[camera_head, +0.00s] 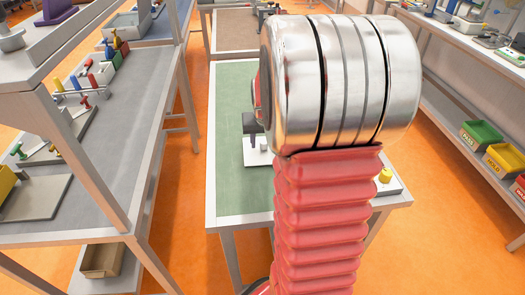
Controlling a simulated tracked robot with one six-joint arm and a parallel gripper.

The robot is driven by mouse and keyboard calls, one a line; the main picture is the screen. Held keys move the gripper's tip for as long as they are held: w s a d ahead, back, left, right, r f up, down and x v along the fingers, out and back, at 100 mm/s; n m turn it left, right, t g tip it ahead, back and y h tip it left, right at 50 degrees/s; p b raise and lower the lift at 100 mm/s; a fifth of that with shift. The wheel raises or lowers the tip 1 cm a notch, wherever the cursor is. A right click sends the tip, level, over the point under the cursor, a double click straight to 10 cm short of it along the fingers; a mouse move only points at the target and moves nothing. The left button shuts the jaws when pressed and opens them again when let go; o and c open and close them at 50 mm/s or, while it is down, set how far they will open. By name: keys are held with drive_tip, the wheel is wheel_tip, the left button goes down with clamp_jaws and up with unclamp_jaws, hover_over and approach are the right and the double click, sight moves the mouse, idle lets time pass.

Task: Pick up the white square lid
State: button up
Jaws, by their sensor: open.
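I cannot make out a white square lid for certain. A flat white plate (256,157) lies on the green-topped table, partly hidden behind my arm. A small white block (264,143) and a dark grey part (250,124) show on or above it; I cannot tell what they belong to. My arm's large metal joint and red ribbed sleeve fill the middle of the view. My gripper does not show; it may be behind the arm.
The green-topped table (228,185) has bare room at its left and front. A yellow knob (385,174) on a pale base stands near its right edge. A grey bench (120,140) with tools stands at left. Green (480,134) and yellow (507,157) bins line the right shelf.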

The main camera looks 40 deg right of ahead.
drive_tip(key=shift+w+d+f, duration=0.1)
drive_tip(key=shift+f, duration=0.2)
drive_tip(key=shift+c, duration=0.3)
clamp_jaws()
idle(0.4)
